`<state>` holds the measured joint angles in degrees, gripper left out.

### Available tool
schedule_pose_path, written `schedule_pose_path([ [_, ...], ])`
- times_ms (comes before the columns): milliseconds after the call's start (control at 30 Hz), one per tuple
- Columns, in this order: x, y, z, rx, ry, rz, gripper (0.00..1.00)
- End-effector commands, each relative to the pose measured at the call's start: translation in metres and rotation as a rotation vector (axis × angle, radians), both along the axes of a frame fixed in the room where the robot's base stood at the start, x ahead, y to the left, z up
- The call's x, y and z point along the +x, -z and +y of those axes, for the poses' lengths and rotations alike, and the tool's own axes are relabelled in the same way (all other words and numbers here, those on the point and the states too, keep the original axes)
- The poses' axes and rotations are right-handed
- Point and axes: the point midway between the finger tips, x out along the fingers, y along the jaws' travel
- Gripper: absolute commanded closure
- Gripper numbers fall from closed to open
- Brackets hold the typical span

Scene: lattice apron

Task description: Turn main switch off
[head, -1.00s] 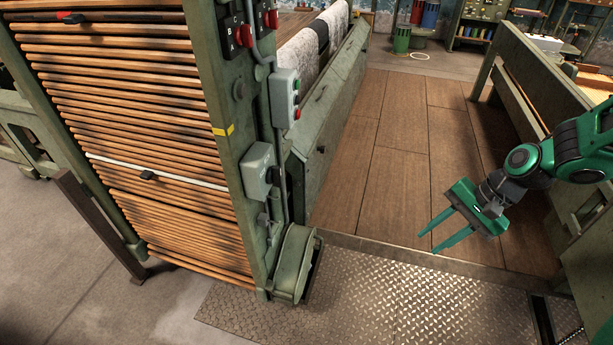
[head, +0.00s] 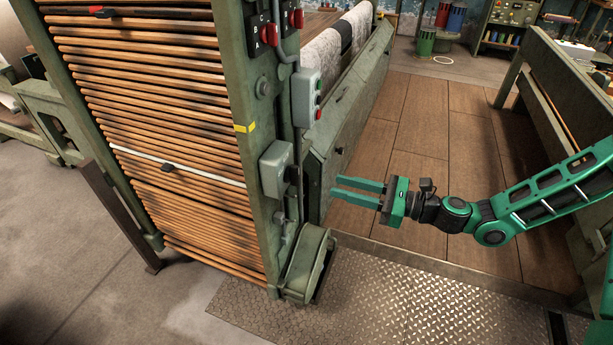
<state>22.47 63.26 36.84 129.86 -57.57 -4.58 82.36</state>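The frames do not name the main switch. A grey box (head: 276,170) with a dark part on its right side is mounted low on the green machine post. Red rotary knobs (head: 271,33) on black lettered plates sit near the top of the post. A grey push-button box (head: 307,98) with green and red buttons is between them. My gripper (head: 334,186) is open and empty, its two green fingers pointing left toward the post. It appears right of and slightly below the grey box, apart from it in the picture. The knob positions are too small to read.
The post (head: 240,150) carries wooden slats (head: 165,110) on its left. A green guard housing (head: 307,262) stands at its foot. A slanted green panel (head: 345,110) runs behind. Wooden flooring (head: 420,140) and metal tread plate (head: 375,300) are clear. A green frame (head: 550,90) stands at right.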

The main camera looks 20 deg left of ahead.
Motion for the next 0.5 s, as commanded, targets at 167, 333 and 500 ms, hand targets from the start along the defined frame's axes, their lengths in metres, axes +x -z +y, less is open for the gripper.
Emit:
schedule_pose_path([
  [167,0.001,-0.002,0.015,0.012,0.002,0.010,0.71],
  [333,0.003,-0.001,0.043,0.009,0.000,0.008,0.71],
  [500,0.005,-0.001,0.073,0.009,0.001,0.007,0.71],
])
